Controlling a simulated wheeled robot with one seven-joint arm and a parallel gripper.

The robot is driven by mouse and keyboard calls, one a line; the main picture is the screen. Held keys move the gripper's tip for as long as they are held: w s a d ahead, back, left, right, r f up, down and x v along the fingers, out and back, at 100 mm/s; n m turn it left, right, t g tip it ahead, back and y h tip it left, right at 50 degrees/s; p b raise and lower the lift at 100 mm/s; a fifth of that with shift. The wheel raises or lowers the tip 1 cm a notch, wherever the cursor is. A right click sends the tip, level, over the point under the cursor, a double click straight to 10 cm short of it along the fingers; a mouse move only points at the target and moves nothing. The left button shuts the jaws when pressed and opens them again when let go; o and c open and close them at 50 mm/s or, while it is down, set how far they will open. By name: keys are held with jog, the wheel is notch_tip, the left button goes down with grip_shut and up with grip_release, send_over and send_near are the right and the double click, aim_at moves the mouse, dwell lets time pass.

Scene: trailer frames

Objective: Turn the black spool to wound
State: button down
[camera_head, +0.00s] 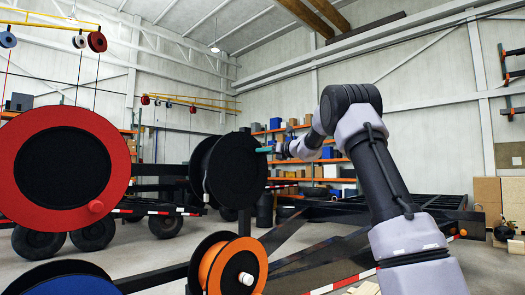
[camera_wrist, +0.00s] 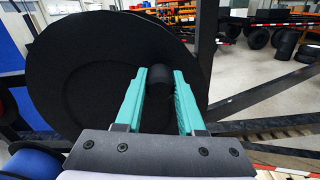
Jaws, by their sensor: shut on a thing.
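The black spool (camera_head: 236,178) stands upright on a dark frame in the middle of the head view, its round face turned toward my arm. In the wrist view the spool's black disc (camera_wrist: 75,75) fills the left and centre. A short black knob (camera_wrist: 160,70) sticks out near the disc's right part. My gripper (camera_head: 265,150) reaches in from the right to the spool's upper right edge. In the wrist view its two teal fingers lie on either side of the knob, shut on it. The knob's far end is hidden.
A large red spool (camera_head: 27,175) stands at the left, an orange spool (camera_head: 212,270) at the lower middle and a blue spool (camera_head: 70,284) at the lower left. Dark trailer beams (camera_head: 320,258) run to the right. Shelves with boxes (camera_head: 300,160) stand behind.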

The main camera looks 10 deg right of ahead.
aim_at(254, 192)
jog(key=shift+w+d+f+m, duration=0.2)
jog(key=shift+d+f+m, duration=0.15)
jog(key=shift+f+m, duration=0.15)
jog(key=f+m, duration=0.2)
jog(key=w+d+f+m, duration=0.1)
jog(key=f+m, duration=0.1)
jog(key=m, duration=0.1)
jog(key=d+f+m, duration=0.1)
jog(key=f+m, duration=0.1)
jog(key=f, duration=0.1)
jog(key=shift+w+d, duration=0.1)
jog(key=shift+w, duration=0.2)
jog(key=f+m, duration=0.2)
jog(key=s+a+f+m, duration=0.1)
jog(key=f+m, duration=0.2)
jog(key=a+f+m, duration=0.1)
jog(key=f+m, duration=0.1)
jog(key=m, duration=0.1)
jog(key=shift+s+f, duration=0.25)
jog(key=shift+f, duration=0.1)
jog(key=shift+s+a+f+m, duration=0.35)
jog(key=shift+a+f+m, duration=0.15)
jog(key=shift+m, duration=0.35)
jog(key=shift+s+a+f+m, duration=0.35)
jog(key=shift+f+m, duration=0.25)
jog(key=shift+m, duration=0.25)
jog(key=c, duration=0.5)
grip_release()
